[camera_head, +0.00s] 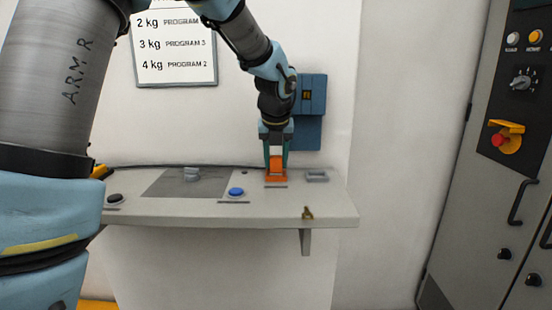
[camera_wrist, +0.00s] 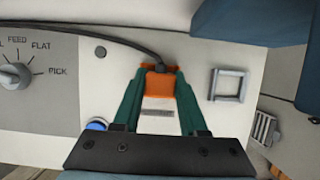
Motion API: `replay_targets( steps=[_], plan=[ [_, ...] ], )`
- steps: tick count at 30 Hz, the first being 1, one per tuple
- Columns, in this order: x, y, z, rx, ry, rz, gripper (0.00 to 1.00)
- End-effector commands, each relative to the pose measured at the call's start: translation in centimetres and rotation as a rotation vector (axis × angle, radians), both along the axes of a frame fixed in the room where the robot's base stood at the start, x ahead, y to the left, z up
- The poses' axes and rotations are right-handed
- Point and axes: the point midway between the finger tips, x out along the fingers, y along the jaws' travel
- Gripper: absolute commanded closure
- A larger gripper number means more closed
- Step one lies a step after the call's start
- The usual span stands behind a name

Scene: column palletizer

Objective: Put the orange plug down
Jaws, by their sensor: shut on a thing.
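The orange plug (camera_head: 276,166) is between the two green fingers of my gripper (camera_head: 276,171), at the right part of the shelf. My gripper is shut on it and points down. In the wrist view the orange plug (camera_wrist: 160,86) sits between the fingertips, with a black cable running from its far side to the left. Its lower end is at the shelf top; I cannot tell whether it rests there or in a seat. A grey rectangular frame (camera_head: 317,176) is on the shelf just right of the plug; it also shows in the wrist view (camera_wrist: 228,85).
The pale shelf (camera_head: 330,209) carries a blue button (camera_head: 236,192), a black button (camera_head: 115,199) and a grey panel with a selector knob (camera_head: 192,174). A brass piece (camera_head: 307,213) is at its front edge. A blue box (camera_head: 311,93) is on the wall behind my gripper.

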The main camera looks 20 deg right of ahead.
Motion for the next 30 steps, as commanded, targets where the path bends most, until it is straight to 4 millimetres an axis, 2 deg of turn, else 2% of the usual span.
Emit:
replay_targets(
  steps=[8,9,16,25,30],
  plan=[
    [0.0,0.0,-0.4,0.000,0.001,0.000,1.00],
    [0.0,0.0,-0.3,0.000,0.001,0.000,0.55],
    [0.0,0.0,-0.3,0.000,0.001,0.000,0.29],
    [0.0,0.0,-0.1,0.000,0.000,0.000,0.28],
    [-0.6,0.2,1.8,-0.003,-0.002,0.000,0.28]
  ],
)
